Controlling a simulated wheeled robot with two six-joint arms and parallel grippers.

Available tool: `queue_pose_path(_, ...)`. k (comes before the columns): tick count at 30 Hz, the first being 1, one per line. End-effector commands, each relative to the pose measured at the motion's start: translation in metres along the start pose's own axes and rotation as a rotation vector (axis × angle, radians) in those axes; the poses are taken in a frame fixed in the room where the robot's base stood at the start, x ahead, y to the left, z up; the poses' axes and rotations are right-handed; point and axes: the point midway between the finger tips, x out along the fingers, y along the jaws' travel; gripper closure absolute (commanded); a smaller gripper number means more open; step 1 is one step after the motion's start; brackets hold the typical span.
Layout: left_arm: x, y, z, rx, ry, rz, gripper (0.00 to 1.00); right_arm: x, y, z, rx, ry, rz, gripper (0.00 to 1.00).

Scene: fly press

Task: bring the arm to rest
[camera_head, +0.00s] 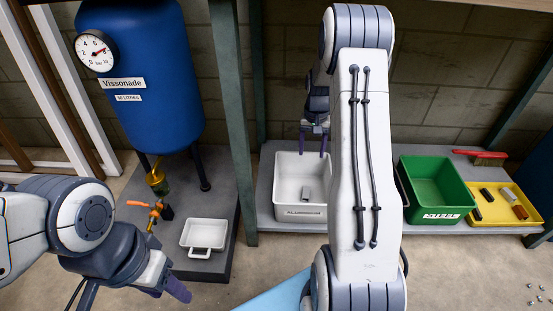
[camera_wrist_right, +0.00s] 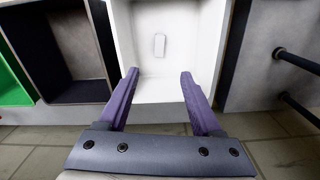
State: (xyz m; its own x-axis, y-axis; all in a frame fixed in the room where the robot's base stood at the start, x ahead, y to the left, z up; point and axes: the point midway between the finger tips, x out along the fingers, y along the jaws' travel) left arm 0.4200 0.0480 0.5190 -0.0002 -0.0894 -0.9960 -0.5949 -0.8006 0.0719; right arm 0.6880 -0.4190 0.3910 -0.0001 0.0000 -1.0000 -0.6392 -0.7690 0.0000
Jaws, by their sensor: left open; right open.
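My right arm rises through the middle of the head view. Its gripper (camera_head: 314,142) hangs over the white bin (camera_head: 283,213), pointing down. In the right wrist view the purple fingers (camera_wrist_right: 158,82) are apart with nothing between them. A small grey piece (camera_head: 306,194) lies on the bin floor, and it also shows beyond the fingertips in the wrist view (camera_wrist_right: 159,45). My left gripper (camera_head: 178,291) is low at the left of the head view, open, with no object seen in it.
A blue tank (camera_head: 145,75) with a gauge stands at the left, above a small white tray (camera_head: 204,234). A green bin (camera_head: 432,185) and a yellow tray (camera_head: 487,216) with several pieces are at right. A dark bin (camera_wrist_right: 82,90) stands beside the white one. A green post (camera_head: 232,110) rises between.

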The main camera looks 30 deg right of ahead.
Motion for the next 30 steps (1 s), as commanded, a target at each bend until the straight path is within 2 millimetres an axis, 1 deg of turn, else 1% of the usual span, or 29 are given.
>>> queue_pose_path(4,0.000,0.000,0.000,0.000,0.000,0.000,0.50,0.000,0.000,0.000,0.000,0.000,0.000,0.34)
queue_pose_path(6,0.000,0.000,0.000,0.000,0.000,0.000,0.50,-0.002,-0.003,0.003,-0.010,0.003,-0.001,0.34)
queue_pose_path(8,0.000,0.000,0.000,0.000,0.000,0.000,0.50,-0.007,-0.011,0.010,-0.035,0.011,-0.002,0.34)
queue_pose_path(10,0.000,0.000,0.000,0.000,0.000,0.000,0.50,-0.018,-0.028,0.026,-0.092,0.030,-0.006,0.34)
queue_pose_path(11,0.000,0.000,0.000,0.000,0.000,0.000,0.50,-0.023,-0.037,0.037,-0.125,0.041,-0.009,0.34)
queue_pose_path(12,0.000,0.000,0.000,0.000,0.000,0.000,0.50,-0.031,-0.049,0.053,-0.174,0.057,-0.013,0.34)
queue_pose_path(14,0.000,0.000,0.000,0.000,0.000,0.000,0.50,-0.043,-0.066,0.082,-0.255,0.083,-0.020,0.34)
queue_pose_path(15,0.000,0.000,0.000,0.000,0.000,0.000,0.50,-0.049,-0.076,0.101,-0.308,0.101,-0.026,0.34)
queue_pose_path(17,0.000,0.000,0.000,0.000,0.000,0.000,0.50,-0.056,-0.086,0.128,-0.382,0.125,-0.035,0.34)
queue_pose_path(18,0.000,0.000,0.000,0.000,0.000,0.000,0.50,-0.060,-0.091,0.145,-0.425,0.140,-0.040,0.34)
queue_pose_path(21,0.000,0.000,0.000,0.000,0.000,0.000,0.50,-0.066,-0.098,0.185,-0.525,0.171,-0.054,0.34)
queue_pose_path(24,0.000,0.000,0.000,0.000,0.000,0.000,0.50,-0.069,-0.100,0.220,-0.613,0.199,-0.068,0.34)
queue_pose_path(26,0.000,0.000,0.000,0.000,0.000,0.000,0.50,-0.070,-0.098,0.240,-0.663,0.215,-0.076,0.34)
queue_pose_path(27,0.000,0.000,0.000,0.000,0.000,0.000,0.50,-0.070,-0.097,0.253,-0.696,0.225,-0.082,0.34)
queue_pose_path(28,-0.008,0.001,0.000,0.000,-0.001,0.000,0.50,-0.080,-0.100,0.261,-0.724,0.228,-0.087,0.34)
queue_pose_path(29,-0.020,0.001,-0.001,0.000,-0.001,0.000,0.50,-0.096,-0.107,0.267,-0.753,0.218,-0.090,0.34)
queue_pose_path(30,-0.028,0.002,-0.001,0.000,-0.001,0.000,0.50,-0.107,-0.112,0.279,-0.789,0.203,-0.093,0.34)
